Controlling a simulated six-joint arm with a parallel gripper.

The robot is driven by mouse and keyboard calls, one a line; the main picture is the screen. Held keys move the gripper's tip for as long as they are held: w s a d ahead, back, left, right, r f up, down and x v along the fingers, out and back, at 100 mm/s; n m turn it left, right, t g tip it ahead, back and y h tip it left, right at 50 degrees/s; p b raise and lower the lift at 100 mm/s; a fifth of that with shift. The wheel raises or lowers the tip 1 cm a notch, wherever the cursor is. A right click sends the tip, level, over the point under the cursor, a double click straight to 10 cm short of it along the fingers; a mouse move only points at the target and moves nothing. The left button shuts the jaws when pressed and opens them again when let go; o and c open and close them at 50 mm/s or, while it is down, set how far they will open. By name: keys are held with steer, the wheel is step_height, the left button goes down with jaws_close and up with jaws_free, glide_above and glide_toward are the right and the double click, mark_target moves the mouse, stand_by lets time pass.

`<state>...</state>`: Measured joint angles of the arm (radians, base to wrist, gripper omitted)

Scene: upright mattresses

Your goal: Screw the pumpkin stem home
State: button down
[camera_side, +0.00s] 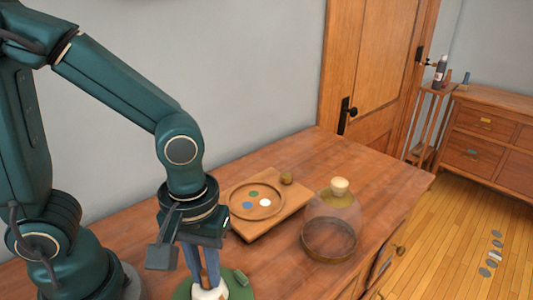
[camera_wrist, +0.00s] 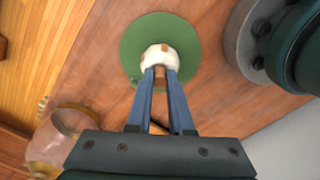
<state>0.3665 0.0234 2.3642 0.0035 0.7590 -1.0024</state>
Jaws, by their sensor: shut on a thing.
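A small white pumpkin (camera_side: 211,291) with tan patches stands on a round green mat (camera_side: 183,291) at the bottom of the side view. In the wrist view the pumpkin (camera_wrist: 160,54) sits near the middle of the mat (camera_wrist: 134,37). My gripper (camera_side: 204,279) points down from above, its blue fingers close together at the pumpkin's top. It also shows in the wrist view (camera_wrist: 160,73). It is shut on the brown stem (camera_side: 204,274), mostly hidden between the fingers. I cannot tell whether the stem is seated in the pumpkin.
A small green piece (camera_side: 241,277) lies at the mat's edge. A wooden board (camera_side: 285,215) with a round tray (camera_side: 234,202) of coloured discs and a small brown knob (camera_side: 287,178) lies behind.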

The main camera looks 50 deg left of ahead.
steer(key=m, duration=0.6)
steer(key=c, duration=0.7)
jaws_free()
steer(key=shift+c, duration=0.2)
